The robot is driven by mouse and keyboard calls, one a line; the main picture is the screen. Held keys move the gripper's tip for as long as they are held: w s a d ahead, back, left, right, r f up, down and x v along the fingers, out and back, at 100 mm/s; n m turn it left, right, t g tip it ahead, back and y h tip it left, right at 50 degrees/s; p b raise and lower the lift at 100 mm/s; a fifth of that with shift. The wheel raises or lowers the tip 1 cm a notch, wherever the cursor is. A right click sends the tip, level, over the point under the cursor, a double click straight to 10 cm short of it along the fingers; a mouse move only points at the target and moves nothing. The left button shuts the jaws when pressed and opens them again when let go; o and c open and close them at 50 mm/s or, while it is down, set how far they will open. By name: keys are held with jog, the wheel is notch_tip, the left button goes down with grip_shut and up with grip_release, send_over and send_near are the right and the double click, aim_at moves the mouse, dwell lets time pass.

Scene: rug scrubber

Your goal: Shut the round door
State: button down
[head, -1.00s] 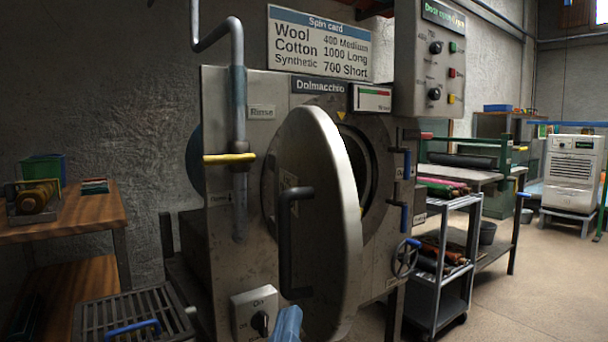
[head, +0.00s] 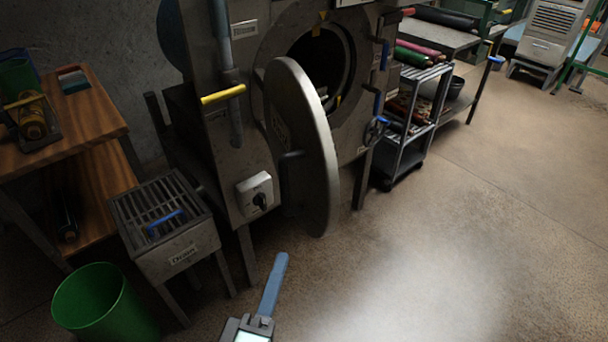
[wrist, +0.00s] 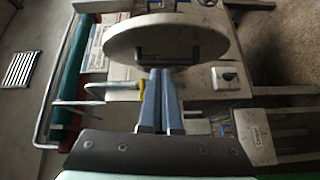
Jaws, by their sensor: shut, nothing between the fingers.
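The round metal door (head: 305,150) stands swung out from the front of the steel washing machine (head: 215,140), leaving the dark round opening (head: 318,60) uncovered. In the wrist view the door (wrist: 170,38) is at top centre, with its dark bar handle (wrist: 168,60) along its lower part. My gripper (head: 281,258) is low in the head view, in front of and below the door, seen mostly as one blue-grey finger. In the wrist view my gripper (wrist: 162,72) has its fingers side by side, shut and empty, with the tips appearing just below the handle; contact cannot be told.
A grated drain box (head: 165,225) and a green bin (head: 103,305) stand at left, by a wooden shelf table (head: 95,105). A yellow-handled lever (head: 223,94) and a switch box (head: 255,195) are on the machine. A cart (head: 410,130) stands right. The floor at lower right is clear.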

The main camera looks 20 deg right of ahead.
jog(key=r+p, duration=0.1)
jog(key=p, duration=0.2)
send_near(321, 196)
jog(key=w, duration=0.5)
jog(key=shift+d+n, duration=0.5)
jog(key=shift+d, duration=0.5)
jog(key=shift+d+f, duration=0.1)
jog(key=shift+d, duration=0.4)
jog(key=shift+d, duration=0.1)
